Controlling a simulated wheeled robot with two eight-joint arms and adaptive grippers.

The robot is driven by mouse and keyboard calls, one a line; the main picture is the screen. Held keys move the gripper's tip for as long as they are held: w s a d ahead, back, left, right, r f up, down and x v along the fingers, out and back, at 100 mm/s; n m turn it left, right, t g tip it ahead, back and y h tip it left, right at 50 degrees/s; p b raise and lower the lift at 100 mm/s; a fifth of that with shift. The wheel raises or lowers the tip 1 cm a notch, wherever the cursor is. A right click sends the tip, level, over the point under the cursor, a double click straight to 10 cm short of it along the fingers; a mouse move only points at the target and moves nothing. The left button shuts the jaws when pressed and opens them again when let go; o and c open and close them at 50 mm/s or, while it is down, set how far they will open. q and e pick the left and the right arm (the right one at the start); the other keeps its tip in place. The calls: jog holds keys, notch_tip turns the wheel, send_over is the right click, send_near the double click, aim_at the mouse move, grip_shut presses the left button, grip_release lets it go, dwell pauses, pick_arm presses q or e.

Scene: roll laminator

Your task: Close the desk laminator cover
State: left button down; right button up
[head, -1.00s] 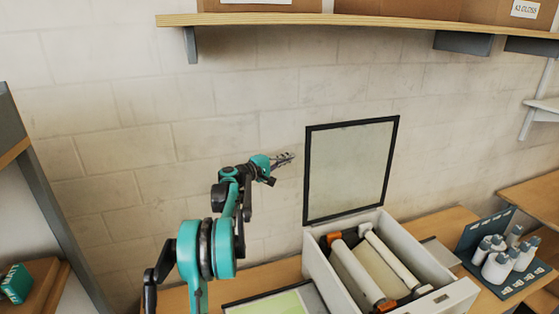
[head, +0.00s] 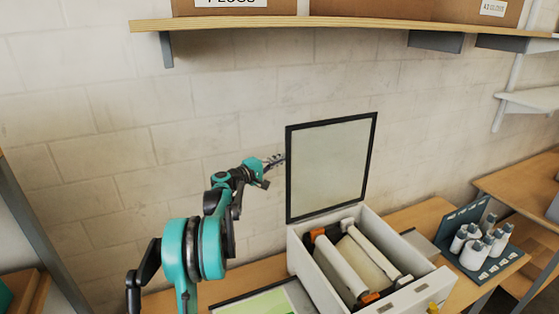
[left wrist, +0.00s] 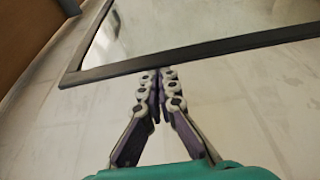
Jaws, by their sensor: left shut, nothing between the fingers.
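The laminator cover (head: 328,165) is a pale panel with a black frame. It stands upright, open, at the back of the white laminator (head: 307,268). My left gripper (head: 281,159) is at the cover's left edge in the head view, about halfway up, with its fingers shut and empty. In the left wrist view the closed fingertips (left wrist: 164,72) meet the black frame (left wrist: 190,60) in the picture; I cannot tell whether they touch it. My right gripper is not in view.
Inside the open laminator are pale rollers (head: 342,268) with orange ends. A bottle rack (head: 480,245) stands to its right, and a green-topped mat (head: 268,303) lies to its left. A wooden shelf (head: 350,23) with boxes hangs above. The block wall (head: 150,120) is behind.

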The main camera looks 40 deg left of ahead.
pick_arm(q)
jog(key=s+d+f+m+t+h+b, duration=0.1)
jog(key=s+d+f+m+b, duration=0.35)
jog(key=d+b, duration=0.4)
jog(key=s+d+f+m+t+h+b, duration=0.1)
jog(key=s+d+f+m+b, duration=0.4)
jog(key=d, duration=0.7)
jog(key=s+d+f+m+h+b, duration=0.2)
jog(key=d+f+m+b, duration=0.1)
jog(key=f+b, duration=0.3)
jog(key=s+d+f+m+h+b, duration=0.1)
jog(key=s+d+f+m+b, duration=0.1)
jog(key=f+m+b, duration=0.3)
jog(key=s+d+f+m+h+b, duration=0.2)
jog(key=d+f+m+b, duration=0.2)
jog(key=f+b, duration=0.4)
notch_tip(320, 180, down, 2)
jog(key=shift+f+m+g+h, duration=0.2)
jog(key=shift+m+g+h, duration=0.1)
jog(key=shift+m, duration=0.25)
